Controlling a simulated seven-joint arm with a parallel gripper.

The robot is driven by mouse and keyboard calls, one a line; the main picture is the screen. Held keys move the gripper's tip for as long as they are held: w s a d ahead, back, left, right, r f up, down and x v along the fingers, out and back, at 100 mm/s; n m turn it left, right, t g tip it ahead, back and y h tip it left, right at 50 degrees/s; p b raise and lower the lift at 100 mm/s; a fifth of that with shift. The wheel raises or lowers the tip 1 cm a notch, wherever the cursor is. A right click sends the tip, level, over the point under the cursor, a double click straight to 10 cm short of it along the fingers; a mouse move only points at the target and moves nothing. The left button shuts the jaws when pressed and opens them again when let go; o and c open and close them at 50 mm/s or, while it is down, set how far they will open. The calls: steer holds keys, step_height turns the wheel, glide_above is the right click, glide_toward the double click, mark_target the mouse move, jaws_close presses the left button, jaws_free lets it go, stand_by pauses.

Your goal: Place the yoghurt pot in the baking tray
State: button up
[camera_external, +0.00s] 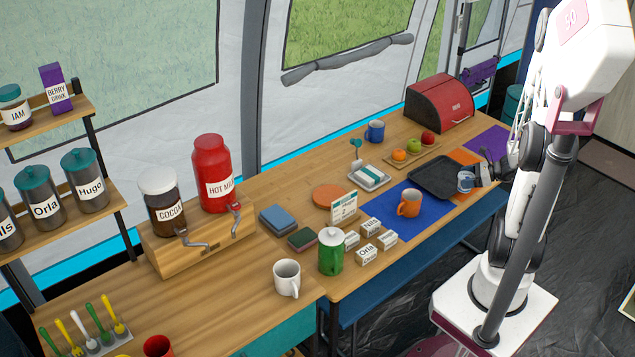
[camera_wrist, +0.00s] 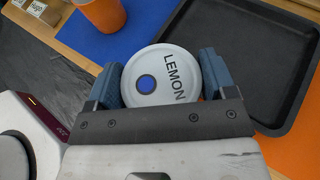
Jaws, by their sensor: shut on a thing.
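The yoghurt pot shows in the wrist view as a round white lid (camera_wrist: 160,68) marked LEMON with a blue dot. My gripper (camera_wrist: 165,82) is shut on it, with a blue-grey finger on each side. In the external view the pot (camera_external: 465,182) is in my gripper (camera_external: 474,178) at the right edge of the baking tray. The dark, empty baking tray (camera_external: 432,178) lies on the table, partly over an orange mat. It also shows at the right of the wrist view (camera_wrist: 236,40). The pot's height above the table is hard to tell.
An orange mug (camera_external: 409,203) stands on a blue mat (camera_external: 385,211) in front of the tray. A board with fruit (camera_external: 412,153) and a red bread bin (camera_external: 440,103) stand behind it. Small labelled boxes (camera_external: 369,227) are farther left.

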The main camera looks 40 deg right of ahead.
glide_above(449, 175)
steer(key=shift+f, duration=0.75)
stand_by(0.4)
steer(key=shift+s+f, duration=0.1)
steer(key=shift+f, duration=1.65)
steer(key=shift+f, duration=0.15)
steer(key=o, duration=0.9)
steer(key=shift+o, duration=0.2)
steer(key=shift+r, duration=0.2)
steer(key=v, duration=1.2)
steer(key=shift+f, duration=0.15)
